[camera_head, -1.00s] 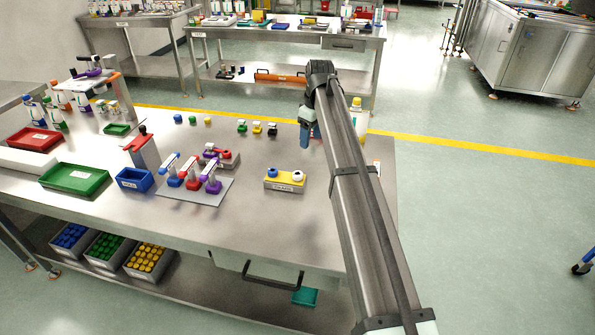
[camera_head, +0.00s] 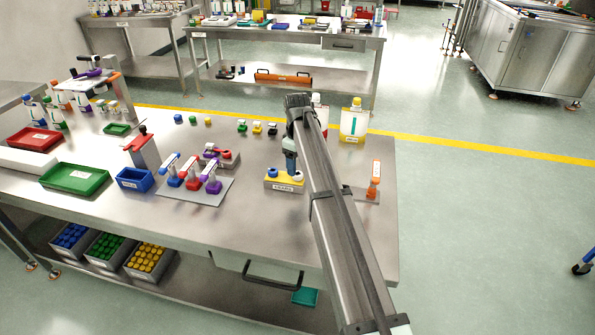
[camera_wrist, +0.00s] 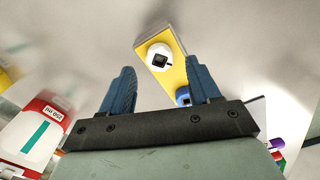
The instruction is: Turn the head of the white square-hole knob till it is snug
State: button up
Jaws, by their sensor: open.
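The white square-hole knob (camera_wrist: 159,57) sits on a yellow-topped block (camera_wrist: 151,33), with a dark square hole in its top. In the head view the white knob (camera_head: 298,176) is at the right end of the block (camera_head: 284,185), partly behind my arm's end. A blue knob (camera_head: 272,173) sits at the block's left end; it also shows in the wrist view (camera_wrist: 183,96), partly hidden by a finger. My gripper (camera_wrist: 158,84) is open and empty, its two blue fingers spread. The white knob appears beyond and between the fingertips, apart from them.
Right of my arm stand a yellow-capped bottle (camera_head: 353,122) and an orange part on a stand (camera_head: 373,187). A plate with blue, red and purple valve-like parts (camera_head: 208,196) lies to the left. The tabletop in front of the block is clear.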

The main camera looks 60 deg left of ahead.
aim_at(298, 176)
jog(key=shift+f, duration=1.7)
jog(key=c, duration=1)
